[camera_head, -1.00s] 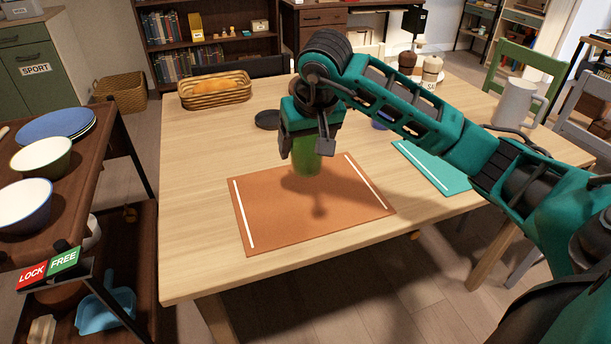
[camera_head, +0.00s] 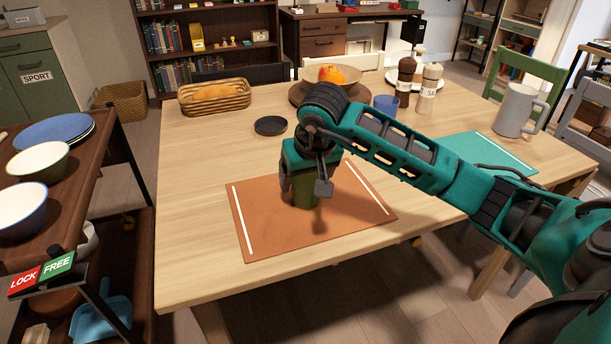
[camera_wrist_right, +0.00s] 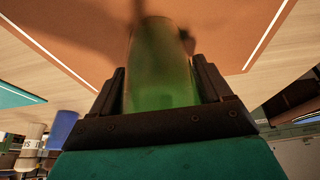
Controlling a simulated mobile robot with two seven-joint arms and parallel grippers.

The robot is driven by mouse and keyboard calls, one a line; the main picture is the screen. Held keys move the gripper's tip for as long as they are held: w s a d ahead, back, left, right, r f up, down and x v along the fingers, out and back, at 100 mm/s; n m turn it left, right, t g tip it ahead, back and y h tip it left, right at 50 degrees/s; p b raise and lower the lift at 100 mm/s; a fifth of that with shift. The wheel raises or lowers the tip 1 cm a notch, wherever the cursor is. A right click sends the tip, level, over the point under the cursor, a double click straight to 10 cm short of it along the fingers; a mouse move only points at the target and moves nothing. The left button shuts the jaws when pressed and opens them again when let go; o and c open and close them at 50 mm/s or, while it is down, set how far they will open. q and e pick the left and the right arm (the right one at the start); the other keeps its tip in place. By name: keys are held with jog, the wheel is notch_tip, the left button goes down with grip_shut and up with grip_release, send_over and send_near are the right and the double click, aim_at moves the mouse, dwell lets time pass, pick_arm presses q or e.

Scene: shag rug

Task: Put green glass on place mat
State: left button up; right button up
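The green glass (camera_head: 304,193) is between the fingers of my right gripper (camera_head: 305,184) in the head view, over the orange-brown place mat (camera_head: 268,228). The glass is upright, and its base is at or just above the mat; I cannot tell if it touches. In the right wrist view the green glass (camera_wrist_right: 162,75) sits between both fingers of the right gripper (camera_wrist_right: 165,90), which are closed against its sides. The place mat (camera_wrist_right: 95,35) shows beyond it. The arm hides part of the mat's back edge. My left gripper is not in view.
A teal mat (camera_head: 485,150) lies at the right with a grey pitcher (camera_head: 519,108) nearby. A blue cup (camera_head: 386,106), shakers (camera_head: 428,88), a fruit bowl (camera_head: 340,79), a black coaster (camera_head: 270,125) and a bread basket (camera_head: 213,98) stand farther back. The table's left front is clear.

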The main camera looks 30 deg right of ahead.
jog(key=o, duration=0.4)
jog(key=shift+c, duration=0.2)
jog(key=shift+r, duration=0.2)
jog(key=p+v, duration=0.2)
jog(key=v, duration=0.8)
jog(key=shift+s+r, duration=0.1)
jog(key=shift+r, duration=0.15)
jog(key=shift+s+a+r+p, duration=0.1)
jog(key=shift+s+r+p, duration=0.25)
jog(key=shift+r, duration=0.3)
